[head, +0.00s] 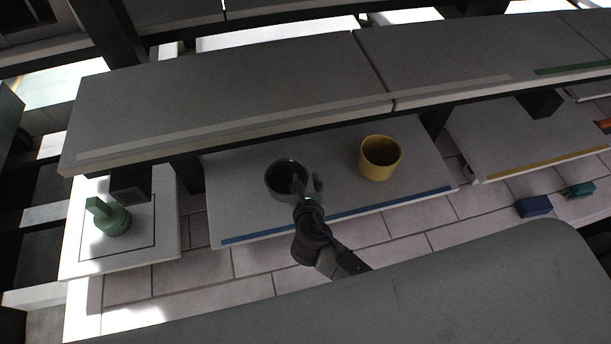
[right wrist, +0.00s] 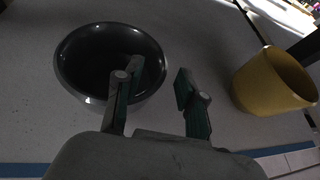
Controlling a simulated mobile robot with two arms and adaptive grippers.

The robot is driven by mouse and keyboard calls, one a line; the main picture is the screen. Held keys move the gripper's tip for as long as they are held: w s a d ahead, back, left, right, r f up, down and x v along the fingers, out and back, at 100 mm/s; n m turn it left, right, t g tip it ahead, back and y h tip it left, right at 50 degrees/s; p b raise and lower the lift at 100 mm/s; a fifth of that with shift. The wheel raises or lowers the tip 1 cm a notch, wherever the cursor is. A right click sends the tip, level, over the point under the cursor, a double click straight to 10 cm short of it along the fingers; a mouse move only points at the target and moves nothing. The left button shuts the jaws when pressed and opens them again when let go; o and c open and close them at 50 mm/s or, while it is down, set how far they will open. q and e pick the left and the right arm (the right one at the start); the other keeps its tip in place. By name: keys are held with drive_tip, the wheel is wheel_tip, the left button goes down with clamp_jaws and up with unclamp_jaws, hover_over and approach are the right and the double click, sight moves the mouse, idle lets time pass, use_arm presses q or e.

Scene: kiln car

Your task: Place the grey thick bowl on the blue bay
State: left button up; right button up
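The grey thick bowl (head: 281,173) stands upright on the lower shelf bay with the blue strip (head: 400,200). It also shows in the right wrist view (right wrist: 75,75), dark inside. My right gripper (head: 307,186) is at the bowl's near right side. In the right wrist view my right gripper (right wrist: 158,85) has its fingers apart. One finger overlaps the bowl's interior and the other is outside its right rim, with the wall between them. I cannot tell whether they touch it. My left gripper is not in view.
A yellow cup (head: 380,158) stands to the right on the same bay, also in the wrist view (right wrist: 273,82). An upper shelf (head: 230,100) overhangs the back. A green object (head: 108,217) stands on a white board at left. A blue block (head: 534,206) lies on the floor.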

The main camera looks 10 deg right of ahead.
drive_tip(key=v, duration=0.9)
drive_tip(key=shift+s+r, duration=0.2)
drive_tip(key=shift+s, duration=0.1)
drive_tip(key=shift+a, duration=0.1)
